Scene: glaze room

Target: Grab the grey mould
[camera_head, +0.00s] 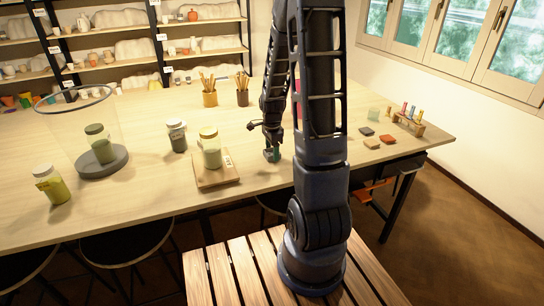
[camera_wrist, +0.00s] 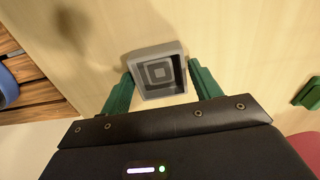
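The grey mould (camera_wrist: 158,74) is a square, shallow piece with stepped squares inside. In the wrist view it sits between the two green fingertips of my gripper (camera_wrist: 160,68), one finger against each side. It shows no shadow right beside it; a soft shadow lies apart at the upper left, so it looks clear of the table. In the head view my gripper (camera_head: 271,155) hangs low over the near middle of the table. There the mould is too small and covered to make out clearly.
A wooden board (camera_head: 229,180) with a jar (camera_head: 210,149) stands left of my gripper on the table (camera_head: 130,205). Small tiles, such as a red one (camera_head: 387,139), and a rack (camera_head: 408,126) are at the right. A green piece (camera_wrist: 309,93) shows at the wrist view's right edge.

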